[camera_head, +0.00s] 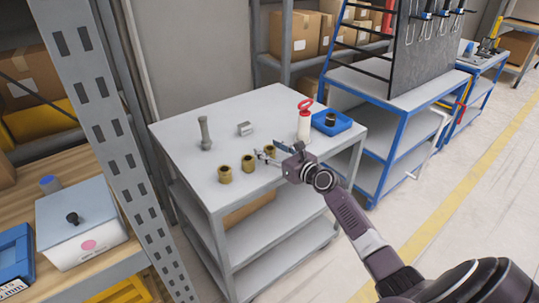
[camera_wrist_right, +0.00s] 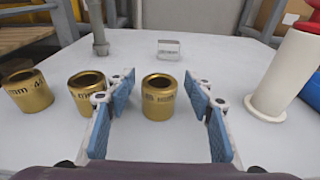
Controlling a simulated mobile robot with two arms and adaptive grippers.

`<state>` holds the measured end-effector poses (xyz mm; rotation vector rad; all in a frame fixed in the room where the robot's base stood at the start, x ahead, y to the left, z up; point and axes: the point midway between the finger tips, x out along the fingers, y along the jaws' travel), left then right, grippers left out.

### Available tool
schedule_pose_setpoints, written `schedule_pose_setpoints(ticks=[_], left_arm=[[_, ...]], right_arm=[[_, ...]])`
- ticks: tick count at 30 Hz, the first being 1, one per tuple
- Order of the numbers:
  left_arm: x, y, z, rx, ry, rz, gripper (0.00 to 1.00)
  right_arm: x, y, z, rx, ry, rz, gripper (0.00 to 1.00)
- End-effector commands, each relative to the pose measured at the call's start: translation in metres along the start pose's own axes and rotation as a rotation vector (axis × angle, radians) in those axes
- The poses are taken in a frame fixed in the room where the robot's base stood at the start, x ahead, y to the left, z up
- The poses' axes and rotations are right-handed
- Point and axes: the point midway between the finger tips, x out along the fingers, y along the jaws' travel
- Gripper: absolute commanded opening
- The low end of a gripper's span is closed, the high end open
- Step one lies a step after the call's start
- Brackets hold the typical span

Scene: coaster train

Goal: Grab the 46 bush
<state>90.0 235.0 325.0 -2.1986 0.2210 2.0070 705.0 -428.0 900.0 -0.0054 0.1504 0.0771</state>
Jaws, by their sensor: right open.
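Three brass bushes stand upright in a row on the grey table: a left one (camera_head: 225,174), a middle one (camera_head: 248,163) and a right one (camera_head: 270,150). In the right wrist view, the left bush (camera_wrist_right: 27,91), middle bush (camera_wrist_right: 88,93) and right bush (camera_wrist_right: 158,97) carry dark markings. Those are cut off or too blurred to tell which is the 46. My right gripper (camera_head: 267,156) is open and empty. In its wrist view its two blue-padded fingers (camera_wrist_right: 160,100) frame the right bush, with gaps on both sides. My left gripper is not in view.
On the table (camera_head: 176,139) stand a grey post (camera_head: 205,134), a small metal block (camera_head: 245,129), a white cylinder with red top (camera_head: 304,125) and a blue tray (camera_head: 347,127). The white cylinder is right of the fingers. A shelf upright (camera_head: 115,120) stands left.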

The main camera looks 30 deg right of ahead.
Motion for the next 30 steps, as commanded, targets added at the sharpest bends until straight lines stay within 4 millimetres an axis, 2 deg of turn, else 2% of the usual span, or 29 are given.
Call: schedule_pose_setpoints(ticks=[7,20,30], left_arm=[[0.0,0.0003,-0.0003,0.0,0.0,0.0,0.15],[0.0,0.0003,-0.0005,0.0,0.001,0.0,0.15],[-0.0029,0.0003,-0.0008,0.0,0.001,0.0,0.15]], right_arm=[[0.0014,0.0003,0.0,-0.001,0.0,0.001,0.48],[0.0013,0.0004,-0.0002,0.0,0.001,0.001,0.01],[0.0007,0.0005,0.0056,0.0,-0.002,0.001,0.01]])
